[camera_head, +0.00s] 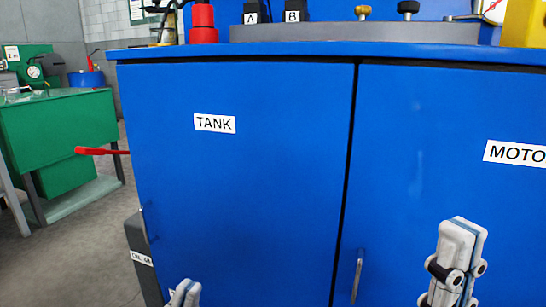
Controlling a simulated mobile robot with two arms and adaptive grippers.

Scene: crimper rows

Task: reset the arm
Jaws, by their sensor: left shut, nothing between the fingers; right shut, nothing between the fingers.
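My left gripper (185,291) shows only its tip at the bottom edge, left of centre. Its fingers are together with nothing between them, in front of the blue cabinet door marked TANK (240,180). My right gripper (463,226) points up at the lower right, in front of the door marked MOTO (410,140). It is shut and empty. Most of both arms is out of view below.
A grey strip (350,33) with knobs and blocks A and B lies on the cabinet's blue top (140,53). A metal handle (357,276) sticks out between the grippers. A green bench (60,125) stands at left, with grey floor (85,255) before it.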

